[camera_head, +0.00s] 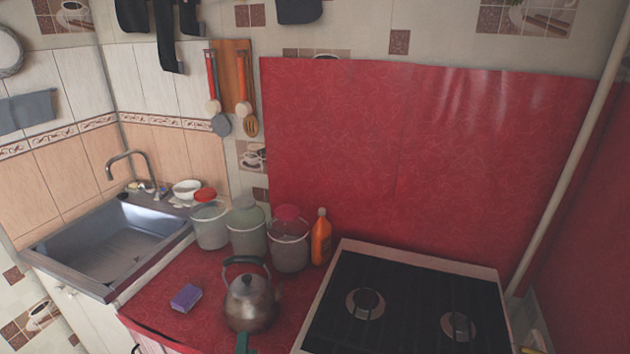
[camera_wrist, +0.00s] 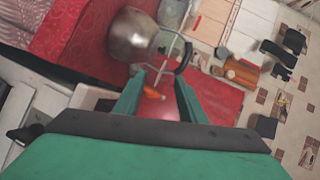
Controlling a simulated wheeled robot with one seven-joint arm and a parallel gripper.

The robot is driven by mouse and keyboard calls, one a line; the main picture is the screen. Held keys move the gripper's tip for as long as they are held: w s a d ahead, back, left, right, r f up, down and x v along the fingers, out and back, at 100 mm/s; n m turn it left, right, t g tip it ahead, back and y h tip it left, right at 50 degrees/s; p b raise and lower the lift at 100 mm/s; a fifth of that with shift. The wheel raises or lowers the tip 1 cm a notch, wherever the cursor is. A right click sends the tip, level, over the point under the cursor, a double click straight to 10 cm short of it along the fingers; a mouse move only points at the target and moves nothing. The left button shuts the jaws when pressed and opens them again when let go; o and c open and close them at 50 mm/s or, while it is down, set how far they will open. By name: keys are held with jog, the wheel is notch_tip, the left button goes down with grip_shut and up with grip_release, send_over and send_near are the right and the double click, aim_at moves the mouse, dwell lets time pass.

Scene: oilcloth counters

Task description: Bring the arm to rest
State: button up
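My gripper (camera_wrist: 158,80) shows in the wrist view as two green fingers spread apart, with nothing seen held between them. In the head view a small green part of it (camera_head: 245,343) shows at the bottom edge, just in front of the kettle. The metal kettle (camera_head: 251,303) with a dark handle stands upright on the red counter, left of the stove. In the wrist view the kettle (camera_wrist: 133,36) lies beyond the fingertips. Whether a finger touches it I cannot tell.
A purple sponge (camera_head: 185,298) lies left of the kettle. Several jars (camera_head: 247,228) and an orange bottle (camera_head: 321,238) stand behind it. The black stove (camera_head: 405,305) is at right, the sink (camera_head: 110,245) at left. Red counter (camera_head: 150,307) is bare around the sponge.

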jog(key=s+d+f+n+h, duration=0.1)
jog(key=s+d+f+n, duration=0.35)
jog(key=s, duration=0.25)
jog(key=s+d+f+n, duration=0.35)
jog(key=s+f, duration=0.25)
jog(key=s, duration=0.2)
jog(key=s+d+n+h, duration=0.1)
jog(key=s+d+n, duration=0.1)
jog(key=s, duration=0.6)
jog(key=s+d+n+h, duration=0.1)
jog(key=s+d+n, duration=0.2)
jog(key=s, duration=0.6)
jog(key=shift+s+d, duration=0.15)
jog(key=shift+d, duration=0.6)
jog(key=shift+c, duration=0.2)
jog(key=shift+c, duration=0.5)
jog(key=shift+d, duration=0.1)
